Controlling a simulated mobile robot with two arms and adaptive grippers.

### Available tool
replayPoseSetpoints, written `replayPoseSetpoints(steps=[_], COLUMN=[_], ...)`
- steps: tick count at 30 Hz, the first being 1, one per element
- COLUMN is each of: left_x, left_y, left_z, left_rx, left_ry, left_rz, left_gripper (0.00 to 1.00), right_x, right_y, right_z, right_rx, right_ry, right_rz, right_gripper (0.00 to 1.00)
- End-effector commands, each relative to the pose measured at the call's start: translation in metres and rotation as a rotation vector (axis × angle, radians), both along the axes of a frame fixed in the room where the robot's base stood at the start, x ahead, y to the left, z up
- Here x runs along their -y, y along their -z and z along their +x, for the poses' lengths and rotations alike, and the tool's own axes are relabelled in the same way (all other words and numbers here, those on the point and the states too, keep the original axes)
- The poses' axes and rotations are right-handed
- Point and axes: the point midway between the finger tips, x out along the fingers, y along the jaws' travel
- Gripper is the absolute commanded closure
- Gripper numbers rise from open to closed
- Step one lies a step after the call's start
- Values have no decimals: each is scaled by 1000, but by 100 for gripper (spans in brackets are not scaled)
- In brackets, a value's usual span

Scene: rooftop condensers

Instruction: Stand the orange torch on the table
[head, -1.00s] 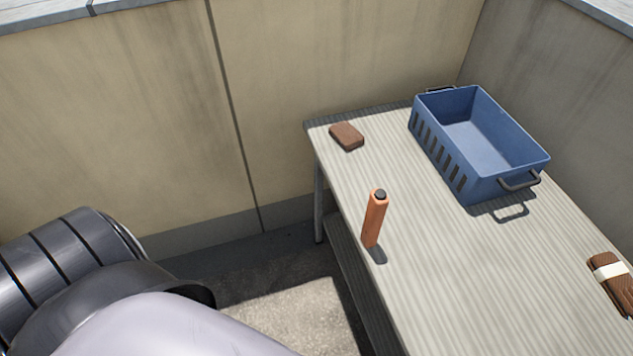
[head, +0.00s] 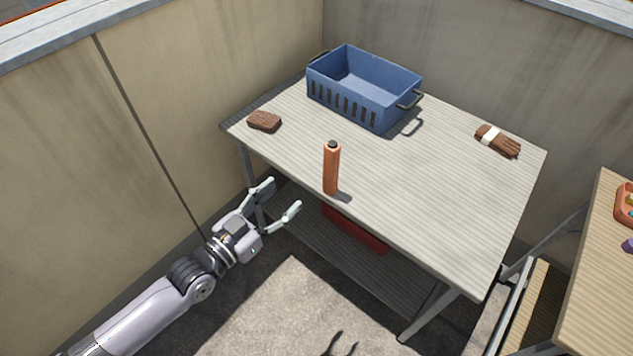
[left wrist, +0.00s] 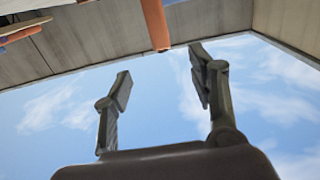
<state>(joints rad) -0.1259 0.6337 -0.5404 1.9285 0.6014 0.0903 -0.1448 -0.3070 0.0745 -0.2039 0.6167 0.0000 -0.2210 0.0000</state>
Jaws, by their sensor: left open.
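The orange torch (head: 331,170) stands upright on the grey slatted table (head: 430,190), close to its front left edge, with its dark end up. My left gripper (head: 281,197) is open and empty, just off the table edge to the lower left of the torch, with its fingers pointing toward it. A gap separates them in the head view. In the left wrist view the torch (left wrist: 156,24) shows beyond and between the spread fingers (left wrist: 162,80), and its far part is cut off by the frame's top edge. My right gripper is not in view.
A blue basket (head: 374,104) stands at the back of the table. A brown block (head: 264,121) lies at the left corner and brown banded gloves (head: 498,141) at the right. A red object (head: 356,229) lies on the lower shelf. A wooden table (head: 605,275) stands at right.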

Motion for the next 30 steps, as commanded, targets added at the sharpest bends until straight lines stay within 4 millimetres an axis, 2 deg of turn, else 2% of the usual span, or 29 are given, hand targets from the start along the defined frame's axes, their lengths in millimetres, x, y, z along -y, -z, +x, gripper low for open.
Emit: replayPoseSetpoints(steps=[2, 5, 18, 26, 30], left_x=[6, 14, 67, 78, 89], left_y=[-8, -8, -8, -9, -12], left_z=[1, 12, 85, 100, 118], left_rx=[13, 16, 14, 13, 14], left_ry=[10, 11, 9, 9, 9], left_rz=[-12, -15, -14, -11, -14], left_gripper=[47, 47, 47, 47, 47], right_x=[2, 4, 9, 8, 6], right_y=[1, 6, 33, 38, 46], right_z=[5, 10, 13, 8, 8], right_rx=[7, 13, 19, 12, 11], right_ry=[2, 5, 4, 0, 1], right_rz=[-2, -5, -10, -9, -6], right_gripper=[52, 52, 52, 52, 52])
